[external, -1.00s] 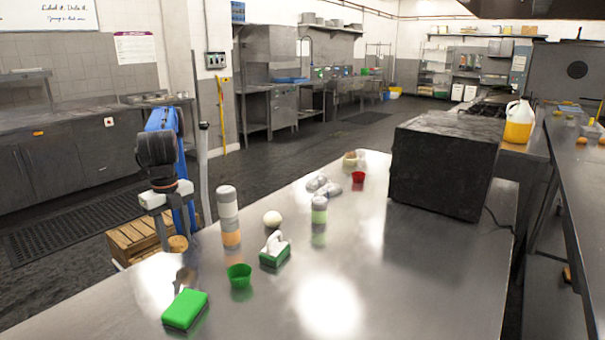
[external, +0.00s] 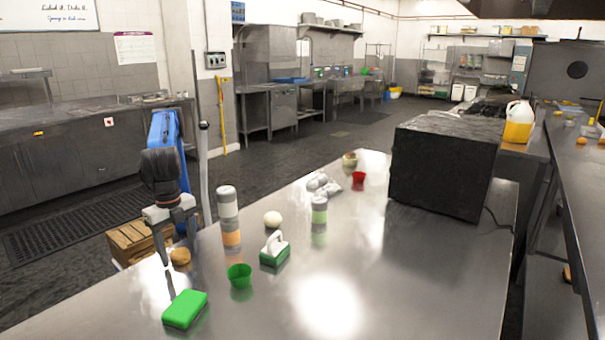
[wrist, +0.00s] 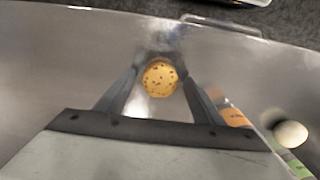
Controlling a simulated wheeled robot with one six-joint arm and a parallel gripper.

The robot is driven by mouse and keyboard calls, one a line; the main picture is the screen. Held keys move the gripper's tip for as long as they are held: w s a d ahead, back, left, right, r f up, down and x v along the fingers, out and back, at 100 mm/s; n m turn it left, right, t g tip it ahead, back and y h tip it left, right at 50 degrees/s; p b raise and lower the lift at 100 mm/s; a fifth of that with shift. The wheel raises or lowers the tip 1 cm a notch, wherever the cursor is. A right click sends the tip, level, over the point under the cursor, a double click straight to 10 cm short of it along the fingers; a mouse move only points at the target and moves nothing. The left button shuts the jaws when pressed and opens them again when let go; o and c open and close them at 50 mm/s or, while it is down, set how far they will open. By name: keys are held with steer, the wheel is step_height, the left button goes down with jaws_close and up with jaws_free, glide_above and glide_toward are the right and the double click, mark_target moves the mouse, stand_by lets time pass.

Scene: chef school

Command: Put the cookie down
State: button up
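The cookie (external: 180,257) is round and golden brown. In the wrist view the cookie (wrist: 160,78) shows dark specks and sits between the two fingers near their tips. My gripper (external: 179,256) points down, low over the near left part of the steel table (external: 260,312). In the wrist view my gripper (wrist: 160,70) has a finger on each side of the cookie, close against its edges. It appears shut on the cookie. Whether the cookie's underside touches the table is hard to tell.
A green sponge-like block (external: 185,309), a green cup (external: 239,275), a tissue box (external: 274,252) and a tall shaker (external: 228,215) stand near my gripper. A white ball (external: 272,219) lies behind them. A dark box (external: 445,165) fills the far right. The table's front middle is clear.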

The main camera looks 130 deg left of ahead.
mark_target(179, 252)
steer(key=shift+r, duration=0.1)
step_height(179, 252, up, 12)
stand_by(0.5)
stand_by(0.5)
steer(key=s+a+f+t, duration=0.1)
steer(key=s+a+f, duration=0.4)
steer(key=a, duration=0.3)
steer(key=s+a+f+t, duration=0.2)
steer(key=s+a+f, duration=0.25)
steer(key=a, duration=0.45)
steer(key=s+a+f+t, duration=0.1)
steer(key=s+a+f, duration=0.3)
steer(key=f, duration=0.5)
steer(key=s+a+f, duration=0.5)
steer(key=s+f, duration=0.3)
steer(key=f, duration=0.1)
steer(key=shift+s+a+f+t, duration=0.25)
steer(key=shift+f+t, duration=0.1)
steer(key=shift+t, duration=0.05)
